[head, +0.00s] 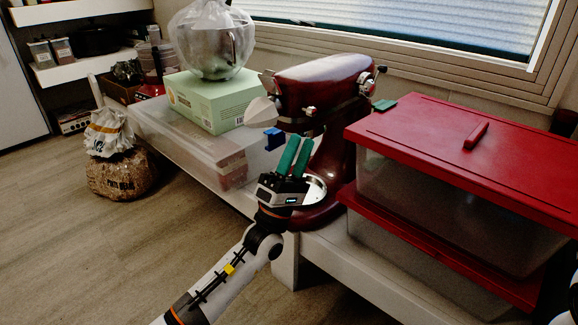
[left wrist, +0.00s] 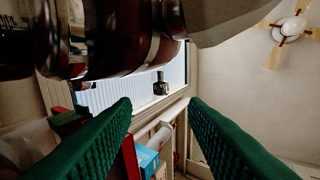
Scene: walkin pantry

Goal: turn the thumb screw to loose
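The dark red stand mixer (head: 318,84) stands on the low white bench, and its head fills the top left of the left wrist view (left wrist: 110,30). A small metal knob (head: 310,111), which looks like the thumb screw, is on the side of the mixer head. In the left wrist view a small dark knob (left wrist: 161,84) shows between and beyond the fingertips, apart from them. My left gripper (head: 299,142) points up just below the mixer head. Its green fingers (left wrist: 160,104) are open with nothing between them.
Clear bins with red lids (head: 440,135) stand close to the right of the mixer. A pale green box (head: 213,103) with a bagged metal pot (head: 213,42) is to the left. A blue piece (head: 273,138) is left of my fingertips.

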